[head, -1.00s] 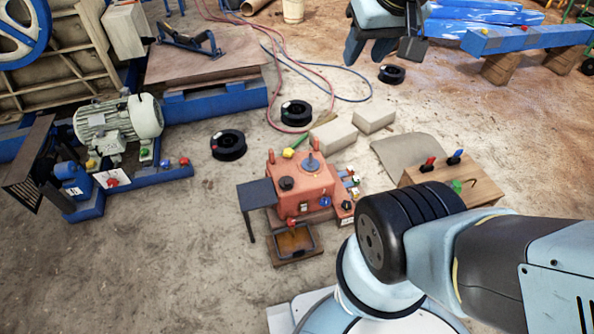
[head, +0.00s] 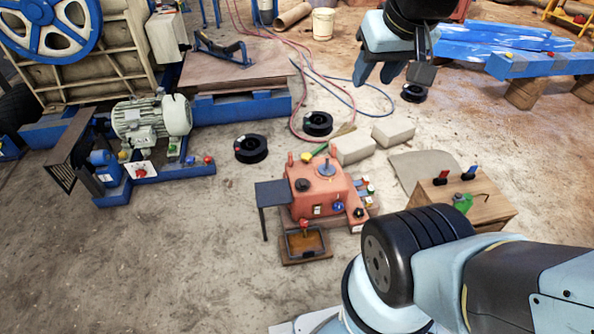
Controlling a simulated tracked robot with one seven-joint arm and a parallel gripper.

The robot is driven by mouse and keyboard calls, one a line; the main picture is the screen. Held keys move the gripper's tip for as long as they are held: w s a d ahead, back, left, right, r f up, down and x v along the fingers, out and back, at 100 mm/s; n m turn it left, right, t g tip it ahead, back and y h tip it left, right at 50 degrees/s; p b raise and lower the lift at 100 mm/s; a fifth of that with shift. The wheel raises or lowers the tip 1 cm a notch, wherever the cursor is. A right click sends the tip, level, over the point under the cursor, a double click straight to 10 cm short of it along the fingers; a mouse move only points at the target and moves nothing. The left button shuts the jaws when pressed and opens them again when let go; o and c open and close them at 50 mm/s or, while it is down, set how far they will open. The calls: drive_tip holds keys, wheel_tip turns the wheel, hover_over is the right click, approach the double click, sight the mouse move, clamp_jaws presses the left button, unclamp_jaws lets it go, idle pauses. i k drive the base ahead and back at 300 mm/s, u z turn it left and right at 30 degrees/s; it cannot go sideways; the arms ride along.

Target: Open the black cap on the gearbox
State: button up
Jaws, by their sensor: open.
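The red gearbox (head: 322,190) stands on the ground in the middle of the head view. A round black cap (head: 302,185) sits on the left part of its top. A blue-grey conical part (head: 326,168) is beside it, to the right. My gripper (head: 378,74) hangs at the top of the view, well above and beyond the gearbox. Its two pale blue-grey fingers are apart with nothing visible between them. It does not touch the gearbox or the cap.
A dark side table (head: 272,193) adjoins the gearbox on the left, and a shallow tray (head: 305,246) lies in front. A wooden block with switches (head: 462,200) is to the right. Pale blocks (head: 393,134) and black rings (head: 251,148) lie behind. Open ground lies at front left.

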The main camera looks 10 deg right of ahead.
sight(302, 184)
drive_tip(key=u, duration=0.05)
drive_tip(key=i, duration=0.9)
drive_tip(key=z, duration=0.1)
